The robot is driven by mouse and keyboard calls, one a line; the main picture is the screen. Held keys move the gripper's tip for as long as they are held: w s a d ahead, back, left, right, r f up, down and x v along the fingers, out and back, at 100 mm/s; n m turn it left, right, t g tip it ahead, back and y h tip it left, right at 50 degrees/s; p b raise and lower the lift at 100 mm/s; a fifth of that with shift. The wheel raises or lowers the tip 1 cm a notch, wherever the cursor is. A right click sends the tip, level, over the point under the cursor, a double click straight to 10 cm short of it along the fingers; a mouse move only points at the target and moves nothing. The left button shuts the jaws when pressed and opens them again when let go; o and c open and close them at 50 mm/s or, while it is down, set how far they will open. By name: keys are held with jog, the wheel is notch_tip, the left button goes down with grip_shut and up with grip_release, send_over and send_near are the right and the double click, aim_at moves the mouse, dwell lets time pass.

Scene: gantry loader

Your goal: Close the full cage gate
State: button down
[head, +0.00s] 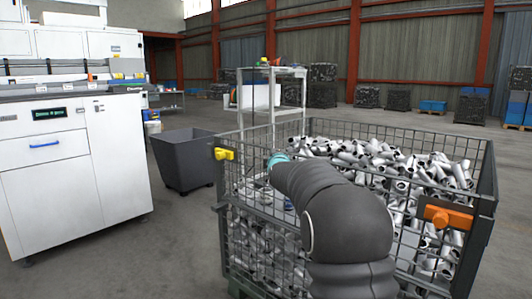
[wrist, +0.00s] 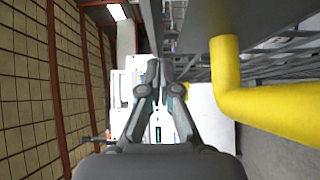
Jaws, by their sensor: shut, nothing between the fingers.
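The wire-mesh cage (head: 480,204), full of grey metal pipe pieces (head: 390,165), stands in front of me in the head view. A yellow latch (head: 223,154) sits at its left front post and an orange latch (head: 447,217) at its right front corner. My arm crosses the front of the cage and hides much of that side, so I cannot tell how the gate stands. My gripper (wrist: 165,72) is shut and empty in the wrist view. A yellow bent bar (wrist: 226,75) is close beside it on the right, apart from the fingers. The fingertips are hidden in the head view.
A white machine cabinet (head: 75,165) stands at the left. A dark grey bin (head: 185,160) is between it and the cage. A white shelf cart (head: 290,100) stands behind the cage. Open floor lies to the right and behind.

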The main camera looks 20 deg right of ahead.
jog(key=shift+w+d+r, duration=0.15)
jog(key=shift+d, duration=0.15)
jog(key=shift+a, duration=0.2)
